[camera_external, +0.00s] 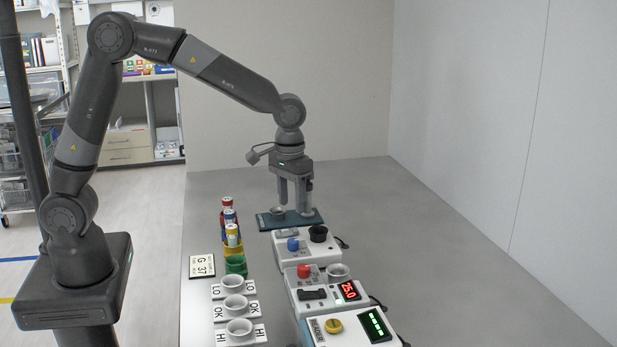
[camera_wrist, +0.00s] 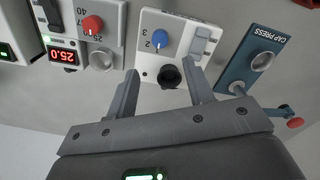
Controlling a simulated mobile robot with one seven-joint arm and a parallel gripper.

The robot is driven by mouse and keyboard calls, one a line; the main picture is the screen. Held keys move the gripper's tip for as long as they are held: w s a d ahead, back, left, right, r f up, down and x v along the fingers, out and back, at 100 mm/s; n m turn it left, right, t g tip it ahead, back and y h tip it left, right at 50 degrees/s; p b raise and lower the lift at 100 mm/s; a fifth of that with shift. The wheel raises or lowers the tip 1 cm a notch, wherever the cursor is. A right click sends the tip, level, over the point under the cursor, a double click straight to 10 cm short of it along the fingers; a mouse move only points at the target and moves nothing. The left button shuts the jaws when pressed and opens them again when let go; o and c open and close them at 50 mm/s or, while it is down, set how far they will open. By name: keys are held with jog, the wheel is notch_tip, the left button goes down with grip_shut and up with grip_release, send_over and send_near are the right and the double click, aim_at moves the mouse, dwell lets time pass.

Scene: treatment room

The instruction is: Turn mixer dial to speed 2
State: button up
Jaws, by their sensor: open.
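The mixer (camera_external: 310,247) is a white box with a blue dial (camera_external: 293,244) and a black round cup (camera_external: 318,233) on top. In the wrist view the mixer (camera_wrist: 150,63) shows the blue dial (camera_wrist: 159,39) with printed numbers beside it, among them 2 and 3; the exact pointer setting is too small to tell. My gripper (camera_external: 294,208) is open and empty, pointing down above the far end of the device row. In the wrist view the gripper fingers (camera_wrist: 163,78) stand apart, with the black cup (camera_wrist: 169,76) between them in the picture and the dial beyond.
A teal cap press (camera_external: 268,221) lies behind the mixer. A white device with a red dial (camera_external: 304,271) and a 25.0 display (camera_external: 348,290) stands nearer, then one with a yellow knob (camera_external: 333,326). Capped vials (camera_external: 229,217) stand left. The table's right side is clear.

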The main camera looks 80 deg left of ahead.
aim_at(293, 240)
notch_tip(293, 240, down, 10)
jog(key=shift+d+f, duration=0.1)
dwell(0.4)
jog(key=c, duration=1)
jog(key=shift+m, duration=0.4)
jog(key=m, duration=0.3)
jog(key=shift+m, duration=2.4)
